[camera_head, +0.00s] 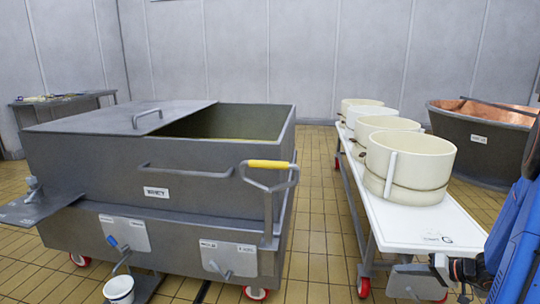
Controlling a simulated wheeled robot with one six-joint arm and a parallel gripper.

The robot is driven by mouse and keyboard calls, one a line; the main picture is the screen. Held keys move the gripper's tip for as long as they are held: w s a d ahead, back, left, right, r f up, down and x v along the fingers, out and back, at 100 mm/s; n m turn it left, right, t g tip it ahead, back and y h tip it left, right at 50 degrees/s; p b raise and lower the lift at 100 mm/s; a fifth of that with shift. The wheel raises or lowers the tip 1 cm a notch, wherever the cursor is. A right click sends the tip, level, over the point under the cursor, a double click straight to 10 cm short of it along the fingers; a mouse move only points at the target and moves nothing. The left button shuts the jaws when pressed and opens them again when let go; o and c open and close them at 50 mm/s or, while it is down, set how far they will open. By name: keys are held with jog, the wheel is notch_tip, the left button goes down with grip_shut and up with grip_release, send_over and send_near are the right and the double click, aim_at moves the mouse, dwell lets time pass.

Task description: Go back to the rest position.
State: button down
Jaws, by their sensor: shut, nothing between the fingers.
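My gripper (412,284) is low at the bottom right, in front of the near end of the white table (410,228). It points left, is shut and holds nothing. Its fingertips are small and hard to make out. My blue arm (515,245) comes in from the right edge, and the dark wrist joins it to the gripper.
A large grey vat (190,182) with a half-open lid (125,118) and a yellow-gripped handle (268,164) stands left. A white bucket (119,290) is below it. Several cream moulds (410,160) stand on the table. A copper-lined vat (475,145) is behind right. Tiled floor (318,215) lies between.

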jog(key=s+a+r+n+g+h, duration=0.1)
jog(key=s+a+r+g, duration=0.1)
jog(key=s+a+r, duration=0.3)
jog(key=s+a+r+n+g, duration=0.1)
jog(key=s+a+r+g, duration=0.1)
jog(key=a, duration=0.5)
jog(key=s+a+r+n+g+h, duration=0.1)
jog(key=s+a+r+g, duration=0.1)
jog(key=s+a+r, duration=0.3)
jog(key=s+a+r+t+h, duration=0.1)
jog(key=s+a+r+h, duration=0.1)
jog(key=s, duration=0.5)
jog(key=s+a+r+t+h, duration=0.1)
jog(key=s+a+r+h, duration=0.1)
jog(key=s+r+h, duration=0.2)
jog(key=s, duration=0.3)
jog(key=shift+a+r+n, duration=0.25)
jog(key=shift+r+n, duration=0.05)
jog(key=shift+n, duration=0.1)
